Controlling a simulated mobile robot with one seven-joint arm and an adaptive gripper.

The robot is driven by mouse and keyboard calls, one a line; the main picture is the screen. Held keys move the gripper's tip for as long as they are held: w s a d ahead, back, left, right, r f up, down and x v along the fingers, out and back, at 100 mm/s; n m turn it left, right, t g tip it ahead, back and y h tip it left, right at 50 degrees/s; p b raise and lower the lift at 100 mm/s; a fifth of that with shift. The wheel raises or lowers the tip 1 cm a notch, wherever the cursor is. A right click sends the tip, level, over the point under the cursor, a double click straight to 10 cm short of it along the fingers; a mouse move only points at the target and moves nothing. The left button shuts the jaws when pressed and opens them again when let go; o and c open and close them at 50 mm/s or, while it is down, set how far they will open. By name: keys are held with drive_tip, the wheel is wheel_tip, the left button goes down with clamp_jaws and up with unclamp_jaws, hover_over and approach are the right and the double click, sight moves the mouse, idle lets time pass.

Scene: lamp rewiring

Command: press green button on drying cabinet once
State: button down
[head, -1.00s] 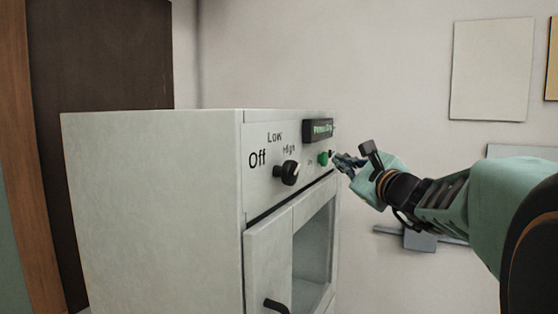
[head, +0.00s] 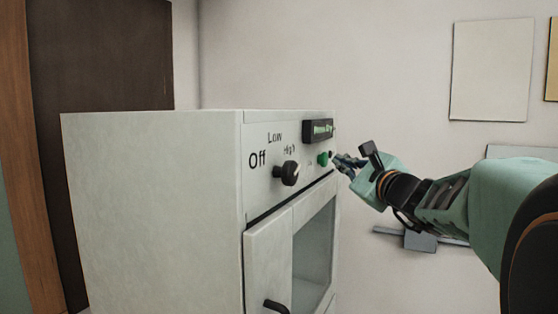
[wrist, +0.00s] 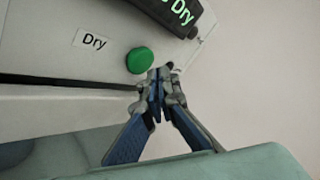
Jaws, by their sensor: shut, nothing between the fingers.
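The white drying cabinet (head: 150,200) fills the left and middle of the head view. Its green button (head: 323,159) sits on the front panel, right of the black knob. In the wrist view the round green button (wrist: 140,61) is beside a "Dry" label. My gripper (head: 338,160) is just right of the button in the head view, near the panel's right end. In the wrist view my gripper (wrist: 158,85) is shut and empty, its tips just below and right of the button. The tips look apart from the button; the exact gap is hard to judge.
A black display with green lettering (head: 318,130) is above the button. The black knob (head: 290,172) is marked Off, Low, High. A glass-windowed door with a dark handle (head: 276,306) is below. A grey wall fixture (head: 420,240) is behind my arm.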

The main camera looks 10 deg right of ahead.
drive_tip(key=shift+w+a+b, duration=0.25)
drive_tip(key=shift+a+b, duration=0.1)
drive_tip(key=shift+b, duration=0.1)
drive_tip(key=shift+w+a+b, duration=0.3)
drive_tip(key=shift+a+b, duration=0.15)
idle(0.8)
drive_tip(key=shift+d, duration=0.1)
drive_tip(key=shift+s+d, duration=0.55)
drive_tip(key=shift+d, duration=0.1)
drive_tip(key=s+d, duration=0.2)
drive_tip(key=d, duration=0.2)
drive_tip(key=shift+s+d, duration=0.1)
drive_tip(key=shift+s, duration=0.3)
idle(0.7)
